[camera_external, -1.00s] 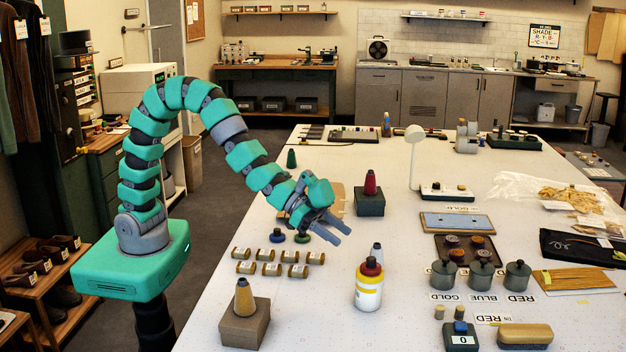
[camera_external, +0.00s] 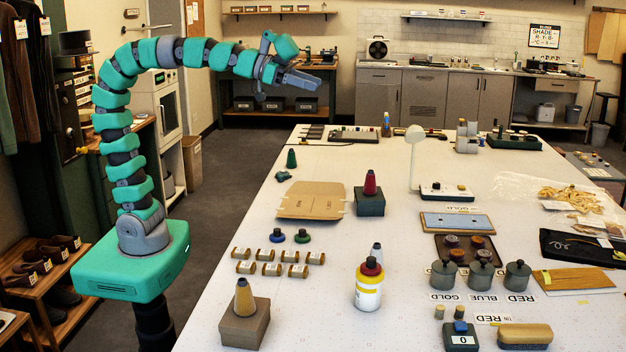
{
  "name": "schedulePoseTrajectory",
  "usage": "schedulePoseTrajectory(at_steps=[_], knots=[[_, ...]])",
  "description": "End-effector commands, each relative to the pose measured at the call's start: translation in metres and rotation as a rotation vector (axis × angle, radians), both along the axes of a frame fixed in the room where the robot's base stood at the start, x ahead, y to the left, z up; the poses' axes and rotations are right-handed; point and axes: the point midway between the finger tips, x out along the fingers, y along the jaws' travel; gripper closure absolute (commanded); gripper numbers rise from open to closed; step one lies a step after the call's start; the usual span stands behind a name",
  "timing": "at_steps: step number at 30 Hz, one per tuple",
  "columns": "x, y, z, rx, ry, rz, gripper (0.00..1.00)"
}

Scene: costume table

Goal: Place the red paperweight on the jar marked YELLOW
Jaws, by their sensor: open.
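The red paperweight (camera_external: 371,265) is a small dark red knob. It sits on top of a white jar (camera_external: 368,294) with yellow bands, near the front middle of the table. No lettering on this jar is legible to me. My gripper (camera_external: 300,77) is open and empty, raised high beyond the table's left edge, well away from the jar.
Blue (camera_external: 277,236) and green (camera_external: 302,237) knobs stand behind several small tan rolls. Grey jars (camera_external: 481,275) stand at right. A cardboard piece (camera_external: 312,201) lies flat.

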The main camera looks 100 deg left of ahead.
Motion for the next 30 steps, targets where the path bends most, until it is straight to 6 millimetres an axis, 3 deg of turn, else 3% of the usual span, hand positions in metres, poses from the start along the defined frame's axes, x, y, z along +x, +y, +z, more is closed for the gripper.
schedulePoseTrajectory(at_steps=[1,3,6,9,20,25,26,30], knots=[[-0.02,0.009,0.033,-0.003,-0.028,0.026,0.56],[-0.045,0.016,0.065,-0.014,-0.046,0.05,0.56],[-0.072,0.022,0.092,-0.019,-0.059,0.074,0.56],[-0.087,0.023,0.106,-0.024,-0.065,0.086,0.56],[-0.091,0.023,0.108,-0.026,-0.064,0.088,0.56],[-0.09,0.023,0.09,-0.026,-0.064,0.087,0.56],[-0.09,0.023,0.086,-0.026,-0.064,0.087,0.5],[-0.082,0.027,0.063,-0.016,-0.021,0.095,0.11]])
